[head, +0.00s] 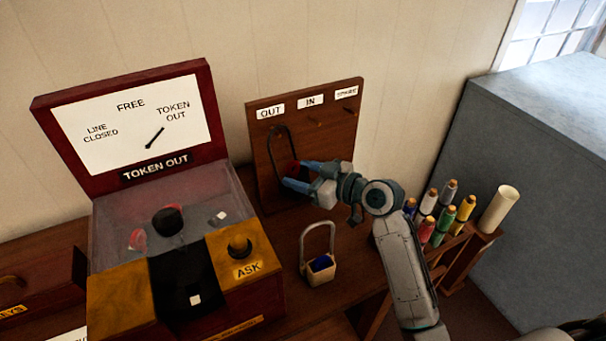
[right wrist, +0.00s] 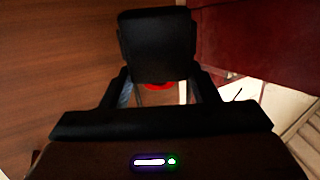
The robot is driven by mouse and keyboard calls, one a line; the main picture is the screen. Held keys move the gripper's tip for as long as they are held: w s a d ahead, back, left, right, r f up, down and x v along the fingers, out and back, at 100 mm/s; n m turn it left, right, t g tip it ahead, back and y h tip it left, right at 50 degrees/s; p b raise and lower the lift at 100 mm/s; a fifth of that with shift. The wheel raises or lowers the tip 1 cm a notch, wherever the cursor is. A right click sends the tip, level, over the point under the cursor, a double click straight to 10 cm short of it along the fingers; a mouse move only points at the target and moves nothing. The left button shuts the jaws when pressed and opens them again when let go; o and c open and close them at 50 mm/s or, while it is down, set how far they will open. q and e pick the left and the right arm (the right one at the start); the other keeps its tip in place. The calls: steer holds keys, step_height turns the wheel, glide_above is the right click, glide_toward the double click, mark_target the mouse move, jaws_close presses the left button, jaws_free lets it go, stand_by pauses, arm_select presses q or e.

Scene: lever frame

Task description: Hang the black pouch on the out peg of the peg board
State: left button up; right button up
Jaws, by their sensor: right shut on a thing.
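The peg board (head: 262,150) stands at the back, with pegs under the OUT, IN and SPARE labels. The black pouch shows mainly as its tall dark hoop handle (head: 291,141), upright in front of the board below the OUT label (head: 270,112). My right gripper (head: 291,174) is shut on the pouch at the hoop's lower end, where a bit of red shows. Its fingers hide most of the body. The hoop's top overlaps the OUT peg's place; I cannot tell whether it is over the peg or in front. Red also shows between the fingers in the right wrist view (right wrist: 157,86).
A tan pouch (head: 314,277) with a grey hoop and blue content stands on the table below my right gripper. The token machine (head: 50,125) is at left. Several thread spools (head: 445,213) and a cream roll (head: 498,209) stand on a rack at right.

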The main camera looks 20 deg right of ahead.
steer(key=o, duration=1.2)
steer(key=shift+o, duration=0.2)
steer(key=shift+s+d+b, duration=0.3)
steer(key=shift+s+d, duration=0.15)
steer(key=b+v, duration=0.2)
steer(key=v, duration=0.7)
steer(key=shift+s+d+r+b, duration=0.15)
steer(key=shift+s+r+b, duration=0.05)
steer(key=shift+s+b, duration=0.1)
